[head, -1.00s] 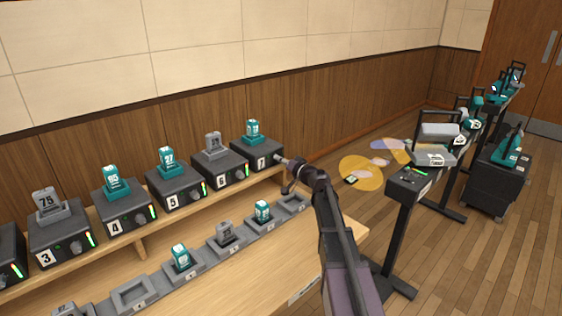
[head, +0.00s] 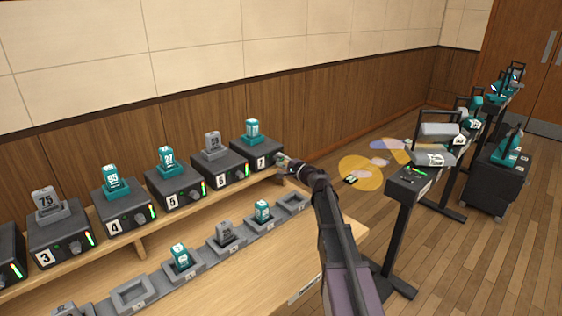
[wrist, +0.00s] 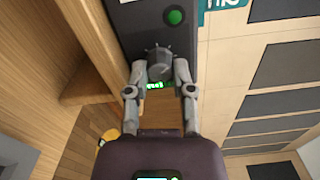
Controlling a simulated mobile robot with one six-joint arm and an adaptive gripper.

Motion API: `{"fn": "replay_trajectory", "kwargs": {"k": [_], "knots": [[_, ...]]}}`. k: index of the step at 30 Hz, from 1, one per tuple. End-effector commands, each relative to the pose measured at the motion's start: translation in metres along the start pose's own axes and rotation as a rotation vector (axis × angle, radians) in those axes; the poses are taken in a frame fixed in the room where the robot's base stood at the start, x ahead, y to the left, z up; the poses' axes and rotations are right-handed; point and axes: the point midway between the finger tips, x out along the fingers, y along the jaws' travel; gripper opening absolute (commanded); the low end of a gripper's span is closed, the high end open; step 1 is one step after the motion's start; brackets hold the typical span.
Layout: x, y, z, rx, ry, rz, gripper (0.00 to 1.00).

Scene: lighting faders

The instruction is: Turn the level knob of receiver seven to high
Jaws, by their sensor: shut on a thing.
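Receiver seven (head: 255,157) is a dark box with a white 7 label, at the right end of the upper shelf, with a teal unit numbered 11 or similar on top. Its dark front also shows in the wrist view (wrist: 152,22), with a round green light (wrist: 174,17). My gripper (wrist: 160,70) has one finger on each side of the grey level knob (wrist: 158,55) and is shut on it. In the head view my gripper (head: 289,164) is at the front of receiver seven and hides the knob. The pointer's setting cannot be read.
Receiver six (head: 220,170) stands close on the left, with more receivers beyond. Below are grey charging cradles (head: 293,203), some holding units. A dark stand (head: 408,190) is to the right.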

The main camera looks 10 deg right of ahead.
Motion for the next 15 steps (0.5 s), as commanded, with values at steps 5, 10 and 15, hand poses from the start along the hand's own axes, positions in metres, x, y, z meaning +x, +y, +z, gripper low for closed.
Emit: {"fn": "replay_trajectory", "kwargs": {"k": [5,10,15], "knots": [[0.001,0.0001,-0.0005,0.167,0.0,-0.001,0.0],[0.001,0.0004,-0.0005,0.329,0.0,-0.001,0.0],[0.001,0.0007,-0.0004,0.491,0.0,-0.001,0.0]]}}
